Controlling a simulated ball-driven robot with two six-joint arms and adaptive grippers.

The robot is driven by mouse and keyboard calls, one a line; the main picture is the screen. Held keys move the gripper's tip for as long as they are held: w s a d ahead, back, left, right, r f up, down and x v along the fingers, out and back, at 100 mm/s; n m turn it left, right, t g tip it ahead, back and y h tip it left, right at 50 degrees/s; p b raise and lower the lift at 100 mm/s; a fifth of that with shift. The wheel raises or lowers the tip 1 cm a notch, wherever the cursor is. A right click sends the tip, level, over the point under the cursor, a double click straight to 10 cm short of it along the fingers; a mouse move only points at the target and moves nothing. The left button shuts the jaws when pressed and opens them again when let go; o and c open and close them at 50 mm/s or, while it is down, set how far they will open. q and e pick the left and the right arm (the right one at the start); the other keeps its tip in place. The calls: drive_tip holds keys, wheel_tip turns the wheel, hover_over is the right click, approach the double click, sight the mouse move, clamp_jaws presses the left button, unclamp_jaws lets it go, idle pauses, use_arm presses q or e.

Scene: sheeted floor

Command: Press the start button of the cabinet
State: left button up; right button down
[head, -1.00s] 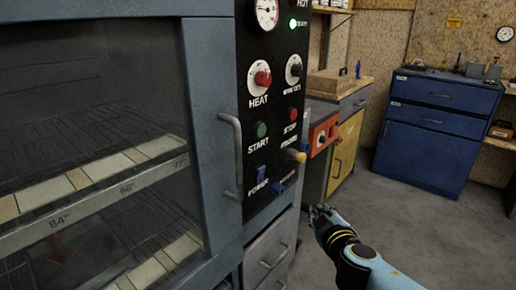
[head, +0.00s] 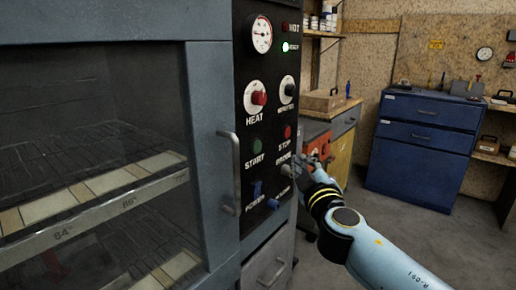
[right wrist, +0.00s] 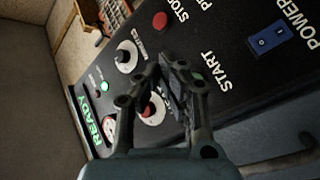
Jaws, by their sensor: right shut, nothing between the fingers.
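The cabinet (head: 208,110) fills the left of the head view, with a glass door and a black control panel. The green start button (head: 255,145) sits on the panel above the START label, left of the red stop button (head: 287,132). My right gripper (head: 305,168) is shut and empty, in front of the panel's right edge, right of and a little below the start button. In the right wrist view its fingertips (right wrist: 178,72) overlap the panel, and the green button (right wrist: 197,77) shows partly behind them. I cannot tell any contact. My left gripper is out of view.
A red heat knob (head: 258,97) is above the start button and a blue power switch (head: 257,188) below it. The door handle (head: 232,170) stands out left of the panel. A blue drawer cabinet (head: 420,140) stands behind, with clear floor before it.

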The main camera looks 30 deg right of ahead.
sight(257, 147)
drive_tip(key=w+a, duration=0.3)
drive_tip(key=w, duration=0.5)
drive_tip(key=shift+a+b, duration=0.15)
drive_tip(key=shift+b, duration=0.2)
drive_tip(key=shift+w, duration=0.1)
idle(1.1)
drive_tip(key=shift+w+a+b, duration=0.15)
drive_tip(key=shift+w+b, duration=0.1)
drive_tip(key=shift+b, duration=0.1)
drive_tip(key=shift+w+a, duration=0.15)
drive_tip(key=shift+w, duration=0.2)
idle(0.4)
drive_tip(key=shift+s, duration=0.15)
idle(0.3)
drive_tip(key=shift+s+d, duration=0.3)
drive_tip(key=shift+s, duration=0.3)
